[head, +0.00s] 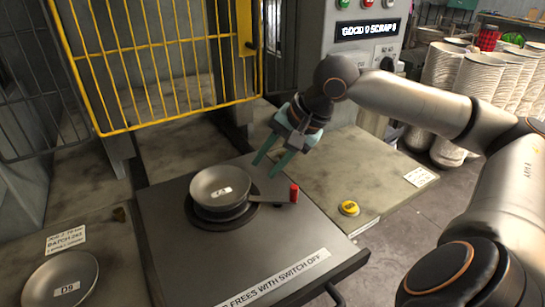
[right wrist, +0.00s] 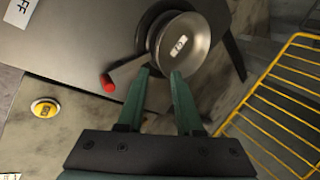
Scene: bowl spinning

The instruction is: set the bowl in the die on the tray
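A grey metal bowl (head: 221,186) with a white label sits upright over the dark round die (head: 222,221) on the tray (head: 190,258). I cannot tell whether it is fully seated. The bowl also shows in the right wrist view (right wrist: 188,58), with part of the dark die (right wrist: 146,32) beside it. My right gripper (head: 266,169) is open and empty, with teal fingers, above and to the right of the bowl. In the right wrist view its fingertips (right wrist: 160,71) are apart near the bowl's rim, with nothing between them. My left gripper is out of view.
A lever with a red knob (head: 294,192) extends right from the die. A yellow button (head: 349,208) is on the right bench. A yellow barred gate (head: 160,60) stands behind. A round piece labelled D9 (head: 45,282) lies at lower left. Bowl stacks (head: 475,78) stand at back right.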

